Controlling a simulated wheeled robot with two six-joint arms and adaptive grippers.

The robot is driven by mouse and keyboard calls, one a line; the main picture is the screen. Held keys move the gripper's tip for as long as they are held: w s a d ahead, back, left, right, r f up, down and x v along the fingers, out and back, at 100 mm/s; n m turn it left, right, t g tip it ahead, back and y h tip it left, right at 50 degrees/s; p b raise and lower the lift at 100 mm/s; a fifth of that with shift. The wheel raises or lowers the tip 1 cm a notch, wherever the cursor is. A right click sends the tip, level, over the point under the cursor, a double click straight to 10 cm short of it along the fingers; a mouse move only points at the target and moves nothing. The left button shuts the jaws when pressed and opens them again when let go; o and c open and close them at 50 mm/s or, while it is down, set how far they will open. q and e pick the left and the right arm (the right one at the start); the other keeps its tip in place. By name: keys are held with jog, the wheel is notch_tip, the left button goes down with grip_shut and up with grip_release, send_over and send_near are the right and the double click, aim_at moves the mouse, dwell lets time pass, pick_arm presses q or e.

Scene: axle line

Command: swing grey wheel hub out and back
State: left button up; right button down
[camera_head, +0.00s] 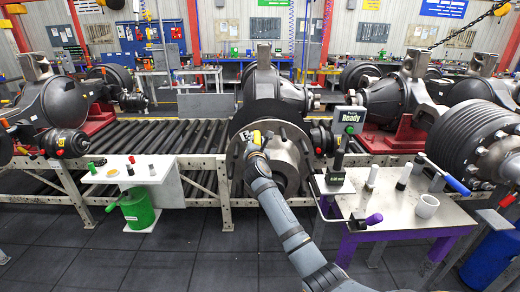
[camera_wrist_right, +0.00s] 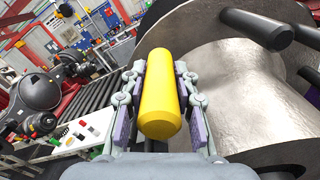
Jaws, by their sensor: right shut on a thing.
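The grey wheel hub (camera_head: 289,167) stands at the middle of the line, in front of the axle housing (camera_head: 264,82). Its metal body (camera_wrist_right: 235,90) and dark studs fill the right side of the right wrist view. My right gripper (camera_head: 256,142) is at the hub's left front side. It is shut on a yellow handle (camera_wrist_right: 158,85), which lies between its two fingers. In the head view the yellow handle (camera_head: 257,136) is mostly hidden by the gripper. I cannot tell where the handle joins the hub. My left gripper is not in view.
A roller conveyor (camera_head: 150,140) runs behind the hub. A small white table (camera_head: 130,169) with a green bucket (camera_head: 137,209) is at left. The left floor is clear.

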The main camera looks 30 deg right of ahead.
jog(key=s+d, duration=0.1)
jog(key=d+r+m+p, duration=0.1)
jog(key=s+d+m+p, duration=0.1)
jog(key=d, duration=0.1)
jog(key=shift+s+d+r, duration=0.1)
jog(key=shift+s+r, duration=0.25)
jog(key=shift+s+d+p, duration=0.3)
jog(key=shift+d, duration=0.15)
jog(key=shift+f, duration=0.3)
jog(key=c, duration=1.4)
grip_release()
jog(key=o, duration=0.4)
jog(key=shift+w, duration=0.1)
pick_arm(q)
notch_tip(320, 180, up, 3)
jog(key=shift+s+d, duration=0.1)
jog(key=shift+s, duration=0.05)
